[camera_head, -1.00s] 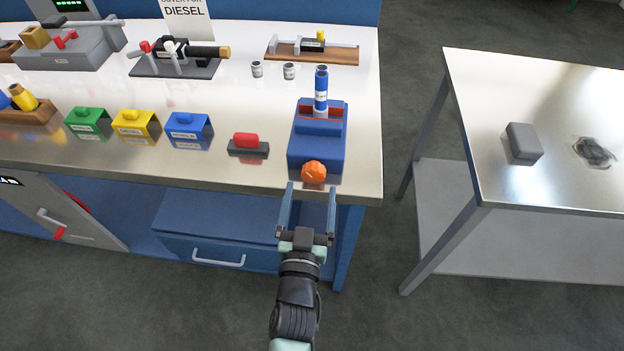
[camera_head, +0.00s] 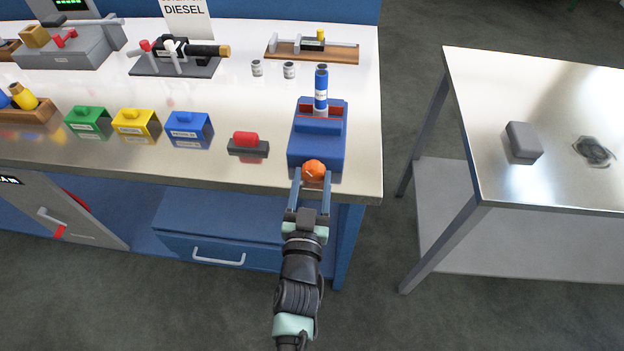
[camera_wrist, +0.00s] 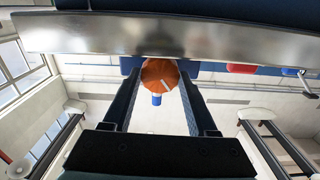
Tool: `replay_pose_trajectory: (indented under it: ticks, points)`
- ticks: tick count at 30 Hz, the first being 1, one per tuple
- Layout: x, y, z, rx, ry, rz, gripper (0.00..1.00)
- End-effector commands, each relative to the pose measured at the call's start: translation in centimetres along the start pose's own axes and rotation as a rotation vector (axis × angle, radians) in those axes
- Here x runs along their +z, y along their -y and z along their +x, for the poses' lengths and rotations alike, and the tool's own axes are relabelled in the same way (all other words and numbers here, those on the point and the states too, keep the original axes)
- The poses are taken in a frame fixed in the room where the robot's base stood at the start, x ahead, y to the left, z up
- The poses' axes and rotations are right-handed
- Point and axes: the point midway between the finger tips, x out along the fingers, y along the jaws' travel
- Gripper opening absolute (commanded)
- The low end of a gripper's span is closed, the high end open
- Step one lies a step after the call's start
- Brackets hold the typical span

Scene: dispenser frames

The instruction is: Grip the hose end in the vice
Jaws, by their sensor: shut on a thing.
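The blue vice (camera_head: 318,140) stands at the front right corner of the steel bench, with red jaw faces on top. The blue hose end (camera_head: 321,88) with a pale label and light lower part stands upright between the vice jaws. I cannot tell how tightly the jaws hold it. The orange vice knob (camera_head: 313,168) faces me at the vice's front; it also shows in the wrist view (camera_wrist: 160,74) with a white mark. My gripper (camera_head: 312,178) is shut on the knob, one finger on each side.
A red-topped block (camera_head: 247,145) sits left of the vice, then blue (camera_head: 188,130), yellow (camera_head: 136,125) and green (camera_head: 87,123) covers. Two small cans (camera_head: 289,70) stand behind. A separate steel table (camera_head: 540,95) is at right, across a floor gap.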

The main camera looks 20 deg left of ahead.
Motion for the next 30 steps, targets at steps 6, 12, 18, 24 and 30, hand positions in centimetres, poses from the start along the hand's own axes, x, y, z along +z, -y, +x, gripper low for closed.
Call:
replay_pose_trajectory:
  ticks: [6, 12, 18, 24, 30]
  points:
    - [0.01, 0.02, -0.02, 0.000, 0.000, 0.002, 0.03]
    - [0.08, 0.00, -0.02, 0.000, 0.000, 0.045, 0.03]
    - [0.10, -0.03, -0.01, 0.000, 0.000, 0.159, 0.03]
    - [0.11, -0.08, -0.02, 0.001, -0.001, 0.301, 0.03]
    - [0.08, -0.05, -0.02, 0.000, 0.000, 0.423, 0.03]
